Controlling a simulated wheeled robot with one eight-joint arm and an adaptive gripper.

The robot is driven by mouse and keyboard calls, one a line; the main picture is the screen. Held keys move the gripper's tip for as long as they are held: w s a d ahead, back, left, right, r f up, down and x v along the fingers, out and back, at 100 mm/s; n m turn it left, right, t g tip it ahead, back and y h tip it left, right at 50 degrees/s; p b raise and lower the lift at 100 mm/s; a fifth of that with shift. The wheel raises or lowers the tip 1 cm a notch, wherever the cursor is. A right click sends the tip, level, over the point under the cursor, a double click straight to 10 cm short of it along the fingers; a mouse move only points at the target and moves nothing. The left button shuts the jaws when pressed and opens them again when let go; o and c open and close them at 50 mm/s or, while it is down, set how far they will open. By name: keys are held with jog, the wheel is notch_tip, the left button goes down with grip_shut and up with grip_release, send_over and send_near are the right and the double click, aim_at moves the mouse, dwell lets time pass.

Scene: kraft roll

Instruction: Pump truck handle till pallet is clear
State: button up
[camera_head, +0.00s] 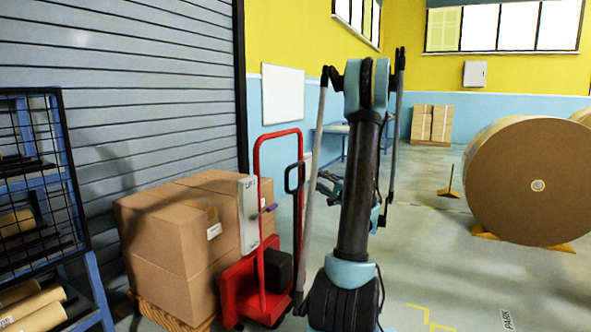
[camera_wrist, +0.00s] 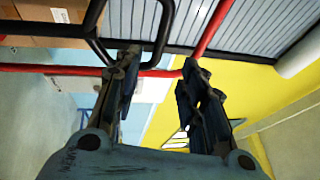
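The red pallet truck (camera_head: 262,278) stands left of my arm, with a tall red frame and a black looped handle (camera_head: 294,180). Stacked cardboard boxes (camera_head: 160,245) sit on a wooden pallet (camera_head: 165,316), mostly hidden, at the truck. A grey panel (camera_head: 248,214) and a small purple lever are on the truck. My gripper (camera_head: 332,184) is just right of the handle, partly hidden by my arm. In the wrist view my gripper (camera_wrist: 160,62) has its fingers spread, with the black handle loop (camera_wrist: 100,45) at the left fingertip. Contact cannot be told.
A blue rack (camera_head: 85,240) with rolls stands at the left by the grey shutter (camera_head: 130,90). A large kraft roll (camera_head: 520,200) sits on wooden chocks at the right. Boxes (camera_head: 431,124) stand at the back wall. The floor (camera_head: 430,240) right of my arm is clear.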

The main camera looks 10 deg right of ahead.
aim_at(297, 166)
jog(key=x, duration=1.7)
jog(key=shift+w, duration=0.1)
grip_shut()
